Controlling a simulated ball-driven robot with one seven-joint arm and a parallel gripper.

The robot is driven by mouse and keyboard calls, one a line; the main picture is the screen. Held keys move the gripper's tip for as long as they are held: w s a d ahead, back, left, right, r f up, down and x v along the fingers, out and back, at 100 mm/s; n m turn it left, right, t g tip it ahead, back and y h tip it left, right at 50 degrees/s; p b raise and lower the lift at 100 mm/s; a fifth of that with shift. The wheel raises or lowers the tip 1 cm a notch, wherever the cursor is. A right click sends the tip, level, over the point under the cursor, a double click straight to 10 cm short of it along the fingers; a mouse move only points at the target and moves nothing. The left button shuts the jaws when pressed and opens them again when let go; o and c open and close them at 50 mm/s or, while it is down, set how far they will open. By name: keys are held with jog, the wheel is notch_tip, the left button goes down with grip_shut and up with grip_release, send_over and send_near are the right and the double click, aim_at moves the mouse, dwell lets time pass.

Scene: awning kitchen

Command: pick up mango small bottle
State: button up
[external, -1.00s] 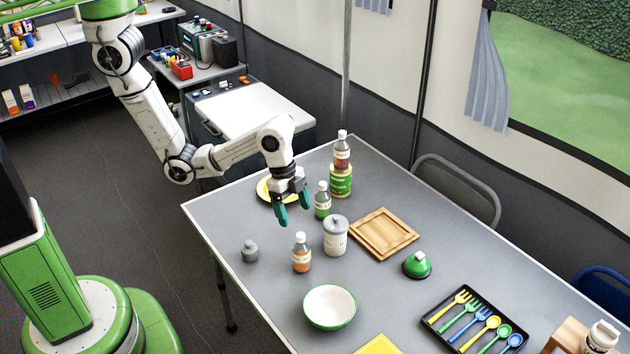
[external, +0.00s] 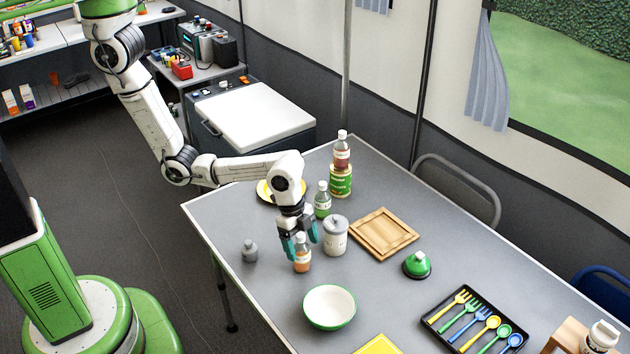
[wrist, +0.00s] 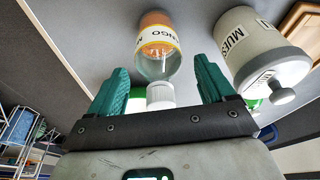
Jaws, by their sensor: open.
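The mango small bottle (external: 302,259) stands upright on the grey table, with orange contents, a pale label and a white cap. In the wrist view the bottle (wrist: 158,42) shows its MANGO lettering, with its cap toward my gripper. My gripper (external: 300,243) is over the top of the bottle, its teal fingers on either side. In the wrist view the open fingers of my gripper (wrist: 160,85) are apart, with the bottle's neck and cap in the gap between them. I see space on both sides of the bottle there.
A muesli jar (external: 335,236) stands close on the right of the bottle. A white bowl (external: 330,307) is in front. A wooden board (external: 383,234) lies right.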

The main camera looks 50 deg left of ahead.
jog(key=shift+f, duration=0.3)
jog(key=shift+c, duration=0.3)
grip_shut()
dwell(0.3)
